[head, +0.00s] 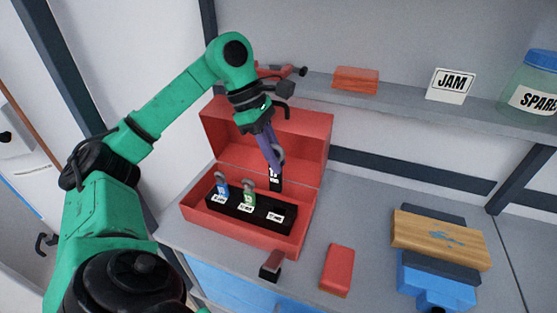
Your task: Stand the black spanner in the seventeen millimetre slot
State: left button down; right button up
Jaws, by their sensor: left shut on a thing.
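My left gripper (276,164) is shut on the black spanner (275,184), which hangs below the purple fingers with a white mark on its face. The spanner is above the back right part of the black rack (254,218) in the open red toolbox (202,223). A blue spanner (222,188) and a green spanner (249,187) stand in the rack's left and middle slots. The right part of the rack looks empty, with a white label (276,217) in front. The label print is too small to read. Whether the spanner touches the rack cannot be told.
The toolbox lid (300,135) stands up behind. A wooden board on a blue piece (440,240) is at right.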

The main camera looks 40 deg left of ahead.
aim_at(279, 192)
pick_arm(q)
jog(key=shift+w+d+r, duration=0.15)
jog(key=shift+w+d, duration=0.05)
jog(key=shift+d, duration=0.5)
jog(key=f+b, duration=0.1)
jog(key=f, duration=0.1)
jog(key=f+b, duration=0.1)
jog(key=b, duration=0.1)
jog(key=f+b, duration=0.2)
jog(key=shift+a+f, duration=0.25)
jog(key=shift+f, duration=0.1)
jog(key=shift+s+a+f, duration=0.1)
jog(key=shift+f, duration=0.1)
pick_arm(e)
jog(key=f, duration=0.5)
jog(key=shift+d+f, duration=0.1)
jog(key=shift+d, duration=0.1)
jog(key=shift+d, duration=0.3)
pick_arm(q)
jog(key=shift+r, duration=0.1)
pick_arm(e)
jog(key=shift+r, duration=0.2)
pick_arm(q)
jog(key=shift+f, duration=0.2)
pick_arm(e)
jog(key=shift+f, duration=0.15)
